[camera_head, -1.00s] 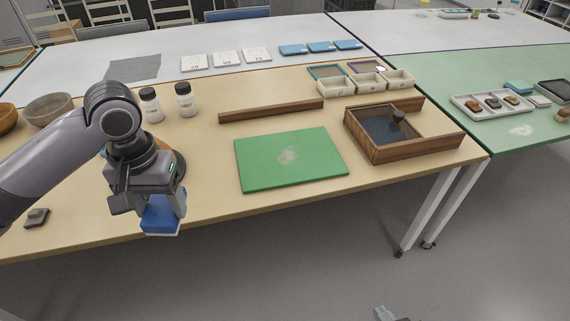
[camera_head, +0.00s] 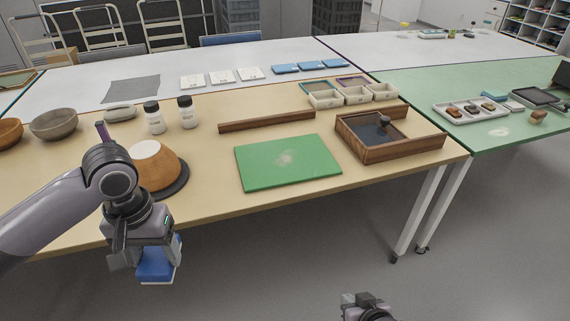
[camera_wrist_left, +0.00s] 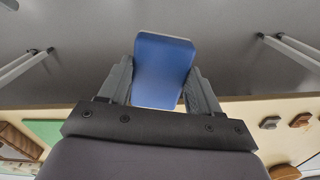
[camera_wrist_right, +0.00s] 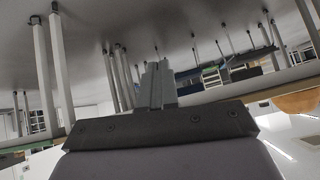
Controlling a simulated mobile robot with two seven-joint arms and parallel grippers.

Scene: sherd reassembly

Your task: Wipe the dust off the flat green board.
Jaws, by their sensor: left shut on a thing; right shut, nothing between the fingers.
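The flat green board (camera_head: 310,170) lies on the wooden-topped table, with a pale dust patch (camera_head: 285,158) near its middle. My left gripper (camera_head: 158,262) is shut on a blue block with a pale underside, likely a sponge or eraser (camera_head: 154,272). It holds the block in front of the table's near edge, left of the board and apart from it. The blue block (camera_wrist_left: 164,70) also shows between the fingers in the left wrist view. My right gripper (camera_wrist_right: 159,75) is shut and empty, below the table. Only part of the right arm shows at the bottom of the head view.
A wooden strip (camera_head: 267,122) lies behind the board. A wooden box (camera_head: 380,155) stands right of it. An orange-brown bowl (camera_head: 152,172) sits on a dark disc left of the board, with two white bottles (camera_head: 154,118) behind. The table between disc and board is clear.

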